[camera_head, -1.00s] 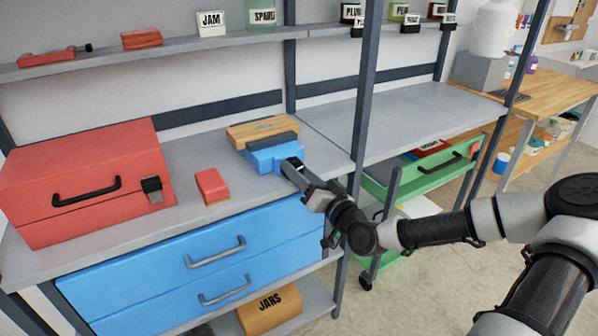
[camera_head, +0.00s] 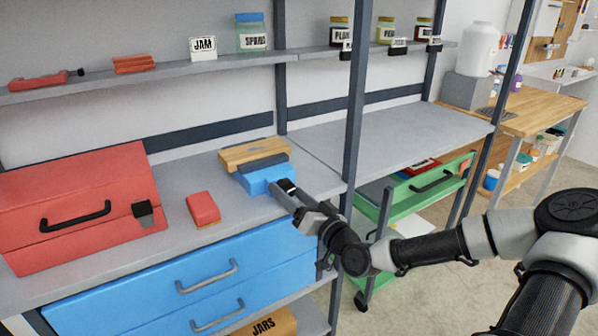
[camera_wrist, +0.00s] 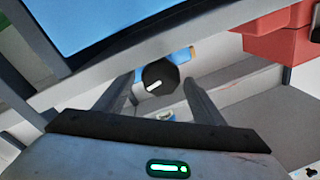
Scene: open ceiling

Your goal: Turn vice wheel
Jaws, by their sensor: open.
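The blue vice (camera_head: 266,180), with a dark grey jaw and a wooden block (camera_head: 252,153) behind it, sits on the grey workbench in the head view. Its wheel shows in the wrist view as a round black knob (camera_wrist: 160,76) with a white mark. My gripper (camera_head: 284,190) is at the front of the vice and hides the wheel in the head view. In the wrist view my gripper (camera_wrist: 158,84) is open, with one finger on each side of the knob. I cannot tell whether either finger touches it.
A red toolbox (camera_head: 75,205) and a small red block (camera_head: 203,208) stand left of the vice. Blue drawers (camera_head: 190,290) are below the bench top. A dark shelf post (camera_head: 355,110) rises just right of my gripper. A green cart (camera_head: 410,200) is further right.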

